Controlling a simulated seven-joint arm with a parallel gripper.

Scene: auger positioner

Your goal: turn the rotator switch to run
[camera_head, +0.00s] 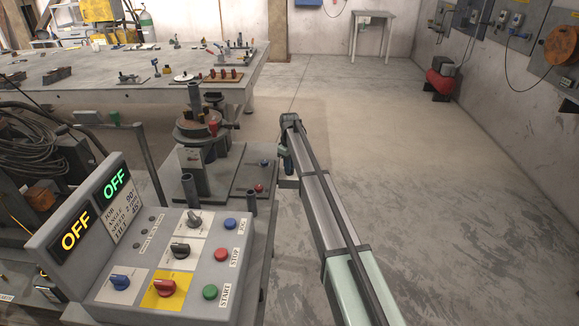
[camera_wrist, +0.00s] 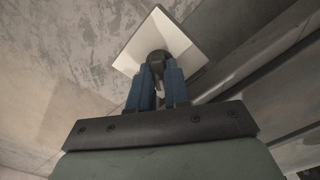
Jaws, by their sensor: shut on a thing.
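My gripper (camera_wrist: 159,78) shows in the wrist view with its two blue fingers shut on a dark knob (camera_wrist: 158,57) in front of a white square plate (camera_wrist: 181,37). In the head view my gripper (camera_head: 286,162) is past the far right of the control panel (camera_head: 205,262), beside a grey box; the held knob is hidden there. The panel carries a black rotary switch (camera_head: 180,250), a grey one (camera_head: 194,218), a blue one (camera_head: 120,282) and a red one (camera_head: 164,288) on yellow. Their position labels are too small to read, so I cannot tell which is marked run.
A display (camera_head: 90,215) shows OFF in yellow and green. Blue, red and green buttons line the panel's right side. A grey box (camera_head: 250,178) with blue and red buttons and a positioner (camera_head: 193,130) stand behind. Open floor (camera_head: 430,210) lies to the right.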

